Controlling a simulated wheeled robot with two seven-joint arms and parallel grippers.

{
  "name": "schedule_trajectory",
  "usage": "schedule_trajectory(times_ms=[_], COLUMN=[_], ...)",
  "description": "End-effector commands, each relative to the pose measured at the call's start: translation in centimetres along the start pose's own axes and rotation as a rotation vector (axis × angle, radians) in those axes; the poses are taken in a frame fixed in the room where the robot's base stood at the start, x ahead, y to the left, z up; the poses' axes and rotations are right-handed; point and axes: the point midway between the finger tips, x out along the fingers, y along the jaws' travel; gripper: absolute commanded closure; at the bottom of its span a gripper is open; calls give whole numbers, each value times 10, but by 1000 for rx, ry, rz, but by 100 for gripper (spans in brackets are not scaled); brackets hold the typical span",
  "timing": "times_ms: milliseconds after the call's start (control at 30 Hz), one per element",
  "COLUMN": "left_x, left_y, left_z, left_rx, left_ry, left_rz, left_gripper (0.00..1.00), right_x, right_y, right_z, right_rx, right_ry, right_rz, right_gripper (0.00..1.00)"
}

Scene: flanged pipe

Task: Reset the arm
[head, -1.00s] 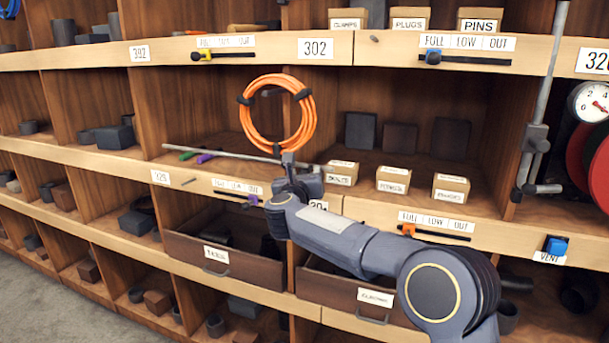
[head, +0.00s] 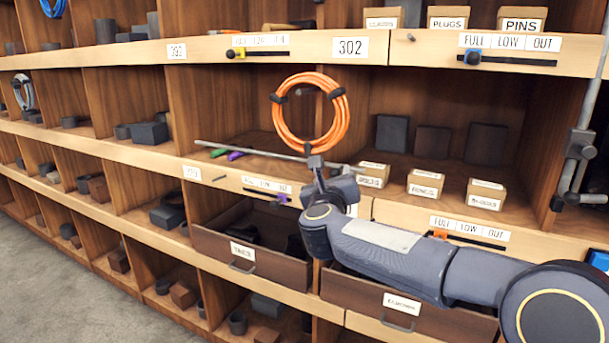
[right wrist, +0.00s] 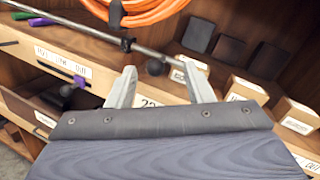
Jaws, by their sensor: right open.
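My right arm comes in from the lower right in the head view, and its gripper (head: 316,162) is in front of the shelf bay with the orange coil. In the right wrist view the two pale fingers of my right gripper (right wrist: 162,86) stand apart, with nothing held between them. A grey rod (head: 240,148) lies across the front of that bay and passes behind the fingertips. In the right wrist view the rod (right wrist: 70,27) runs beyond the fingers, with a dark knob (right wrist: 155,67) seen between them. Contact cannot be told. My left gripper is out of view.
An orange coil (head: 311,113) hangs just above the gripper. Small labelled boxes (head: 425,184) stand to its right on the shelf. Two drawers, left (head: 255,262) and right (head: 400,305), stick out below the arm. Open floor (head: 60,305) shows at lower left.

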Motion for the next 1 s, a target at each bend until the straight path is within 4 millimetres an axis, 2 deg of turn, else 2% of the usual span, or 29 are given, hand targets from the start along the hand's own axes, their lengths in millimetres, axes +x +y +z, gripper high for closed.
schedule_trajectory(times_ms=[33, 100, 167, 233, 367, 500, 600, 700, 833, 1000], left_x=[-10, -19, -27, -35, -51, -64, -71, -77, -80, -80], left_y=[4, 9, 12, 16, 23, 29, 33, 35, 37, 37], left_z=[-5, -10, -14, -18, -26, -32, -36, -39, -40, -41], left_rx=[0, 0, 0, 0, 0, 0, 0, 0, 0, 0], left_ry=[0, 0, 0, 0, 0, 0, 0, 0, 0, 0], left_rz=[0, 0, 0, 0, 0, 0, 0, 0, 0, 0], left_gripper=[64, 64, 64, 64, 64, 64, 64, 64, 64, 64], right_x=[-8, -27, -50, -85, -162, -249, -304, -349, -386, -401], right_y=[-23, -44, -60, -74, -95, -109, -117, -124, -128, -129], right_z=[19, 34, 38, 33, -7, -70, -112, -145, -172, -184], right_rx=[-104, -318, -537, -799, -1273, -1677, -1872, -1998, -2080, -2107], right_ry=[-43, -116, -180, -252, -369, -483, -561, -631, -700, -732], right_rz=[44, 142, 234, 345, 568, 829, 1009, 1164, 1301, 1361], right_gripper=[53, 53, 53, 53, 53, 53, 53, 53, 53, 53])
